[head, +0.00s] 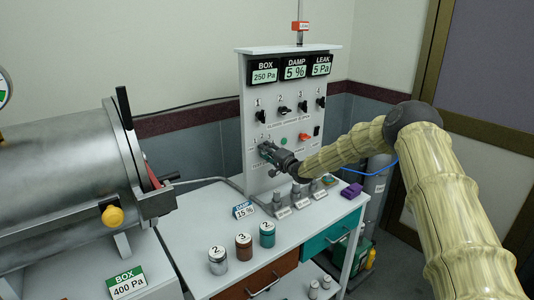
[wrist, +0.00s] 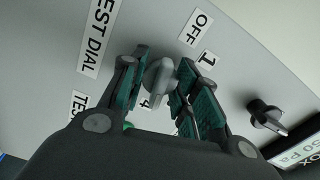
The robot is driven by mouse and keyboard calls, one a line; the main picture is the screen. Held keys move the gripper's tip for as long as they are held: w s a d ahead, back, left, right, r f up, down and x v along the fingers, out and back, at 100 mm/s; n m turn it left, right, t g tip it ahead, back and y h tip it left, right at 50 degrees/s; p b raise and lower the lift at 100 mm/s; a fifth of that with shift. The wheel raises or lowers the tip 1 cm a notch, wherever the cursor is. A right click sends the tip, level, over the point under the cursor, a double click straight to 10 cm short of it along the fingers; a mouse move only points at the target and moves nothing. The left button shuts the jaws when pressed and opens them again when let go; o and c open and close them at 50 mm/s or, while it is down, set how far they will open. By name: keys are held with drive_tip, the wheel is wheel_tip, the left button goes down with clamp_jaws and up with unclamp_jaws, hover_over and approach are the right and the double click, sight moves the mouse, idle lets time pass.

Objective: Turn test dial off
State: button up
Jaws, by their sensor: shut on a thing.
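The grey test dial (wrist: 160,78) is on the upright white panel, between the teal-padded fingers of my gripper (wrist: 162,82) in the wrist view. My gripper is shut on the dial's knob. The "TEST DIAL" label (wrist: 97,32) is left of it, and the "OFF" label (wrist: 195,27) is above and right, with a "1" close by. A "4" shows below the knob. I cannot tell which mark the knob points at. In the head view my gripper (head: 266,152) reaches the panel's lower left part and hides the dial.
The panel (head: 246,110) has displays on top and black numbered knobs, one of them (wrist: 265,113) right of my fingers. A red switch (head: 304,136) is right of the dial. Several jars, including a teal one (head: 267,235), stand on the bench. A steel chamber (head: 70,180) is at left.

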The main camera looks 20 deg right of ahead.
drive_tip(key=n+b, duration=0.1)
drive_tip(key=b, duration=0.1)
drive_tip(key=n+b, duration=0.2)
drive_tip(key=shift+f+n, duration=0.3)
drive_tip(key=n+b, duration=0.3)
drive_tip(key=n, duration=0.1)
drive_tip(key=shift+n+b, duration=0.3)
drive_tip(key=n+b, duration=0.2)
drive_tip(key=n, duration=0.1)
drive_tip(key=shift+n, duration=0.3)
drive_tip(key=n+b, duration=0.3)
drive_tip(key=n, duration=0.1)
drive_tip(key=shift+n+b, duration=0.3)
drive_tip(key=n+b, duration=0.3)
drive_tip(key=n, duration=0.1)
drive_tip(key=shift+n, duration=0.3)
drive_tip(key=n+b, duration=0.3)
drive_tip(key=shift+f+n, duration=0.1)
drive_tip(key=shift+n, duration=0.2)
drive_tip(key=n+b, duration=0.3)
drive_tip(key=n, duration=0.1)
drive_tip(key=shift+r+n+b, duration=0.2)
drive_tip(key=shift+n+b, duration=1.05)
drive_tip(key=shift+n, duration=0.25)
